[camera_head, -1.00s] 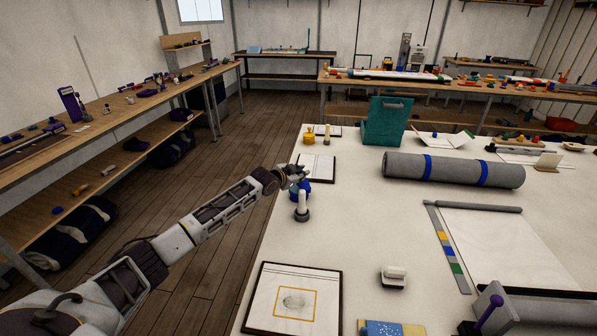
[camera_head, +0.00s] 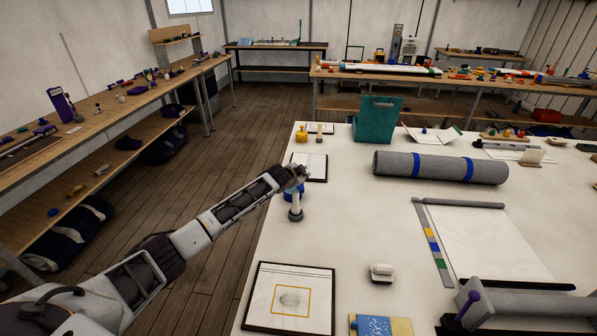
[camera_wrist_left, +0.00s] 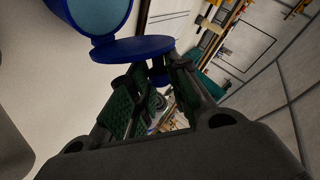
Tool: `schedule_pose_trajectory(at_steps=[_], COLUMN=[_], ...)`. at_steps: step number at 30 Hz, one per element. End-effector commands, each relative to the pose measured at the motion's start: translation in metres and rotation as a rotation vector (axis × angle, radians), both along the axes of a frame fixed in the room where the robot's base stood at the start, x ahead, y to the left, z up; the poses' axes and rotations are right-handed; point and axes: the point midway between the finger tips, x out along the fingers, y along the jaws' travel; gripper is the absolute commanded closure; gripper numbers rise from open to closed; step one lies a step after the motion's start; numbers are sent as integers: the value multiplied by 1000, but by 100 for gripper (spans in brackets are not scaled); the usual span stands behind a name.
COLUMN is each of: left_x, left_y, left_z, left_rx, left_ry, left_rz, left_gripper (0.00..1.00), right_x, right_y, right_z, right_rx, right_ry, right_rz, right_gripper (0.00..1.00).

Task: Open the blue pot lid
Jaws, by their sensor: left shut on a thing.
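The blue pot (camera_head: 290,194) stands near the left edge of the white table, partly hidden by my left gripper and a white-topped post. In the left wrist view the pot (camera_wrist_left: 70,12) is at the upper left with its light blue inside showing. The blue lid (camera_wrist_left: 133,49) is a dark blue disc beside the pot's rim, off its opening. My left gripper (camera_head: 299,172) is just above the pot in the head view. In the left wrist view its fingers (camera_wrist_left: 160,88) are shut on the lid's knob. My right gripper is out of view.
The white-topped post (camera_head: 295,207) stands close in front of the pot. A framed sheet (camera_head: 290,298) lies nearer. The table between the post and the white block (camera_head: 381,272) is clear.

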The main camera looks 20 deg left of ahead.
Motion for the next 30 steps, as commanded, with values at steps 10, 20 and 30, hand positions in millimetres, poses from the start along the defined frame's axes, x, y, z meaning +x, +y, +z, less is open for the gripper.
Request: schedule_pose_trajectory(at_steps=[10,20,30], left_x=[5,8,8], left_y=[-21,-33,-35], left_z=[2,-3,-4], left_rx=[184,326,359], left_ry=[48,85,93], left_rz=[-4,-3,-3], left_gripper=[100,100,100], right_x=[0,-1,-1], right_y=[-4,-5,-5], right_z=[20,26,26], right_rx=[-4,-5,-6], right_ry=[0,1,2], right_rz=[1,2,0], right_gripper=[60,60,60])
